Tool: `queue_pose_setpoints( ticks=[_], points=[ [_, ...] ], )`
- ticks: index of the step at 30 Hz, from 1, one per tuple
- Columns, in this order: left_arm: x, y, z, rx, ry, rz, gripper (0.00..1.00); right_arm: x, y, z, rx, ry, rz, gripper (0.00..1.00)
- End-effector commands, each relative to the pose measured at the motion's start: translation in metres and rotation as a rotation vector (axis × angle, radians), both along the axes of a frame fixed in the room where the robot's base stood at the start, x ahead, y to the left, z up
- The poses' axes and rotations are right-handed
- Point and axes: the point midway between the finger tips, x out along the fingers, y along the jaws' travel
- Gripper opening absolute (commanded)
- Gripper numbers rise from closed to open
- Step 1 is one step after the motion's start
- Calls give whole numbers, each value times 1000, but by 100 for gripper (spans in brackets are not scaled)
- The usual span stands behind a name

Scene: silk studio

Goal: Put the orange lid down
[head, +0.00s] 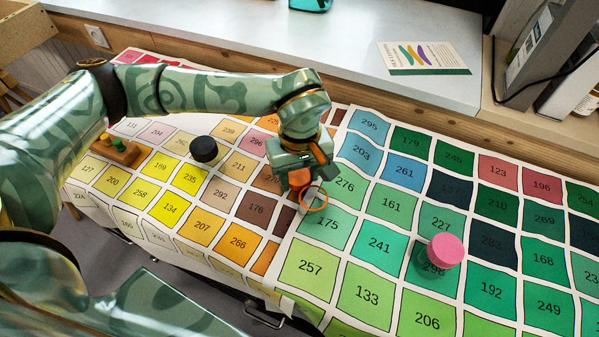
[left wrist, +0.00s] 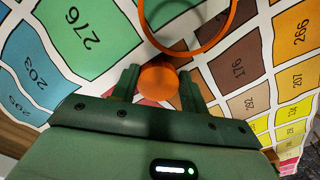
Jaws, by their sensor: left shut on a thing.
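The orange lid (head: 322,173) is at the jaws of my left gripper (head: 306,180) in the head view, above the numbered cloth. In the left wrist view, the round orange lid (left wrist: 158,80) is between the two fingers, and my left gripper (left wrist: 158,90) is shut on it. A thin orange ring (head: 313,209) shows just below the gripper, with the cloth's pattern visible inside it. The ring also shows just beyond the fingertips in the left wrist view (left wrist: 190,54). Whether the ring touches the lid, I cannot tell. My right gripper is not in view.
A pink-topped round container (head: 446,248) stands right of the gripper. A black-topped one (head: 204,149) stands left of it. A small wooden block with pegs (head: 121,153) is farther left. The cloth (head: 342,262) has free room in front. A pale counter (head: 300,50) lies behind.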

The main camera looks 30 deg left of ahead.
Motion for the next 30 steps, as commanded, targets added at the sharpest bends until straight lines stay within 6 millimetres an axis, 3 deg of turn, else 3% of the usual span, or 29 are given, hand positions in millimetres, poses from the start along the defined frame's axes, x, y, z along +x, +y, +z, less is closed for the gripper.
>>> queue_pose_setpoints(
  ticks=[5,6,8,23,26,30],
  points=[
    [-2,0,-7,3,7,0,17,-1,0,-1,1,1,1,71],
    [-2,0,-7,3,8,0,50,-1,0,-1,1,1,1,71],
    [-2,0,-8,3,10,-1,66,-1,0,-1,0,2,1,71],
    [-3,-1,-10,2,12,-8,66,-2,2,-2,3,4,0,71],
    [-3,-2,0,0,11,-9,66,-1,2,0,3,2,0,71],
    [-1,-1,38,1,0,-6,66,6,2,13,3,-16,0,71]
  ],
)
